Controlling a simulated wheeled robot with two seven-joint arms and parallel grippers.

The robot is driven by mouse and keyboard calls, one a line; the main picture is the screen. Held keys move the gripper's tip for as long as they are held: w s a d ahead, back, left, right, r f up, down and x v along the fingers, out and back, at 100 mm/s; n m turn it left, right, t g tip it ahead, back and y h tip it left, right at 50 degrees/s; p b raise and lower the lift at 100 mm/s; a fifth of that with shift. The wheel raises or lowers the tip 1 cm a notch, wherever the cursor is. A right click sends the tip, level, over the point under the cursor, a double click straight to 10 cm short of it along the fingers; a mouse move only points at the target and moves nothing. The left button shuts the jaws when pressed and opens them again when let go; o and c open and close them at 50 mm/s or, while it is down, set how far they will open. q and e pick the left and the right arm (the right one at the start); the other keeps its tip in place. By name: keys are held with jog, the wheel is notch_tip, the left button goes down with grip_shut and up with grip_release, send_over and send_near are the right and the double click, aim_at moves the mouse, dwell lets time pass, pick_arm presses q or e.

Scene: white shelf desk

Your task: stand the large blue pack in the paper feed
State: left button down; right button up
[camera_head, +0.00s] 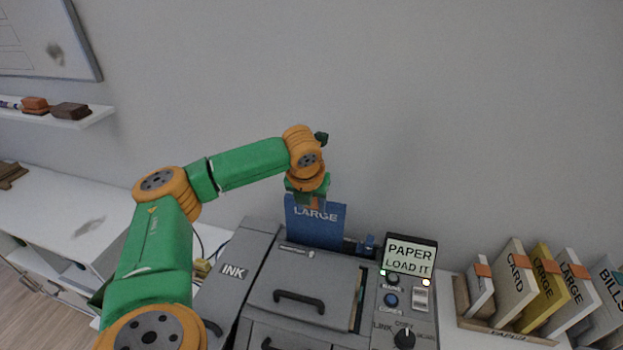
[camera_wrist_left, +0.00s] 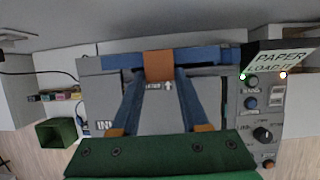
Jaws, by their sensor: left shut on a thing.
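The large blue pack (camera_head: 318,228), marked LARGE, stands upright at the back of the grey printer (camera_head: 262,240). In the left wrist view its top edge (camera_wrist_left: 205,56) runs across the back, with an orange tab (camera_wrist_left: 158,65) in the middle. My left gripper (camera_head: 311,204) is above the pack, shut on its tab; its fingers (camera_wrist_left: 158,80) close in on the tab in the wrist view. The paper feed is at the printer's back edge, by a small blue guide (camera_head: 366,245). The pack's lower edge is at the feed; how deep it sits cannot be told. My right gripper is not in view.
The printer's screen (camera_head: 409,257) reads PAPER LOAD IT. A rack (camera_head: 508,334) at the right holds several upright packs with orange tabs. A wall shelf (camera_head: 60,118) is at the far left. A green bin (camera_wrist_left: 62,134) shows in the wrist view.

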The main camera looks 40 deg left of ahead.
pick_arm(q)
jog(key=shift+f+b, duration=0.65)
jog(key=shift+f, duration=1.4)
jog(key=shift+c, duration=1.6)
grip_release()
jog(key=shift+s+r, duration=0.1)
jog(key=shift+r, duration=0.05)
send_near(311, 216)
jog(key=shift+s+d, duration=0.4)
jog(key=shift+d, duration=0.25)
jog(key=shift+f, duration=0.25)
